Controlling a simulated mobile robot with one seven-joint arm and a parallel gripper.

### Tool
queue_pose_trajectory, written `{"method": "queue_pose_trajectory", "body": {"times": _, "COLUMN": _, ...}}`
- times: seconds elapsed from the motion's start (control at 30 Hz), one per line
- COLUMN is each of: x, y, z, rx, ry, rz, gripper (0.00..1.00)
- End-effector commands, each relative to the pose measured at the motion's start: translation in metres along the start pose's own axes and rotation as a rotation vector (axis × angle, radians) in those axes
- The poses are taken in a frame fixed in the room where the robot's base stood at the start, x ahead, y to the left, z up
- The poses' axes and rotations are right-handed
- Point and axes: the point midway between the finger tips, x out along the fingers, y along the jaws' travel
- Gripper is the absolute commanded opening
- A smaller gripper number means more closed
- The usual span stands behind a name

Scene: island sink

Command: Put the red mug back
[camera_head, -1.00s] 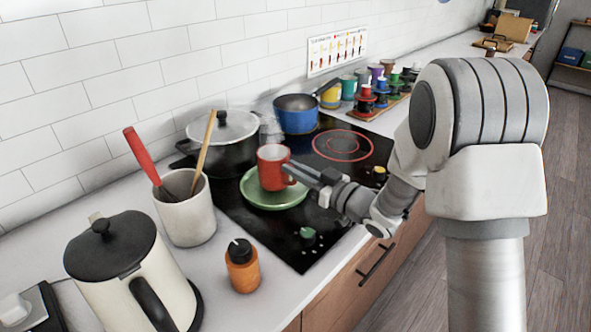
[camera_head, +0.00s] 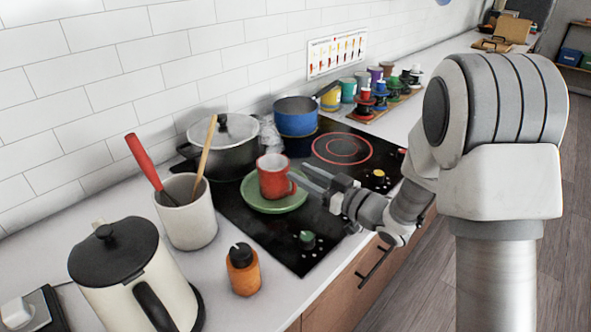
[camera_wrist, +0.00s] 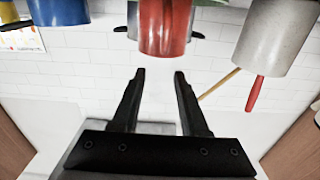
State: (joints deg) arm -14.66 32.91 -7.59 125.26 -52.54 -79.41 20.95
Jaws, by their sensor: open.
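The red mug (camera_head: 274,178) stands upright on the green plate (camera_head: 262,205), on the black cooktop. Its handle points right, towards my gripper (camera_head: 308,178). My gripper is open and empty, just right of the mug and apart from it. In the wrist view the mug (camera_wrist: 165,28) shows at the top, beyond the two spread fingertips (camera_wrist: 159,76), with clear space between. The plate is mostly hidden behind the mug there.
A black pot (camera_head: 228,155) and a blue pot (camera_head: 296,118) stand behind the plate. A utensil crock (camera_head: 188,220), an orange bottle (camera_head: 243,272) and a kettle (camera_head: 135,280) are at the left. Several coloured cups (camera_head: 348,90) line the back wall.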

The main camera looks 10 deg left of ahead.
Motion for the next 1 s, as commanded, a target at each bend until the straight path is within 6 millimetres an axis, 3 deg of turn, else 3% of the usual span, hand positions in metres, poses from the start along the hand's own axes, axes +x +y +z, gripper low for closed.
{"method": "queue_pose_trajectory", "body": {"times": 0.2, "x": -0.053, "y": 0.002, "z": 0.001, "rx": 0.001, "ry": 0.000, "rz": 0.005, "gripper": 0.44}}
{"method": "queue_pose_trajectory", "body": {"times": 0.4, "x": -0.082, "y": 0.001, "z": 0.001, "rx": 0.001, "ry": 0.001, "rz": 0.003, "gripper": 0.44}}
{"method": "queue_pose_trajectory", "body": {"times": 0.77, "x": -0.092, "y": 0.002, "z": -0.001, "rx": -0.007, "ry": -0.008, "rz": 0.012, "gripper": 0.44}}
{"method": "queue_pose_trajectory", "body": {"times": 0.87, "x": -0.093, "y": 0.013, "z": -0.006, "rx": -0.042, "ry": -0.042, "rz": 0.065, "gripper": 0.44}}
{"method": "queue_pose_trajectory", "body": {"times": 1.0, "x": -0.101, "y": 0.042, "z": -0.021, "rx": -0.113, "ry": -0.140, "rz": 0.220, "gripper": 0.44}}
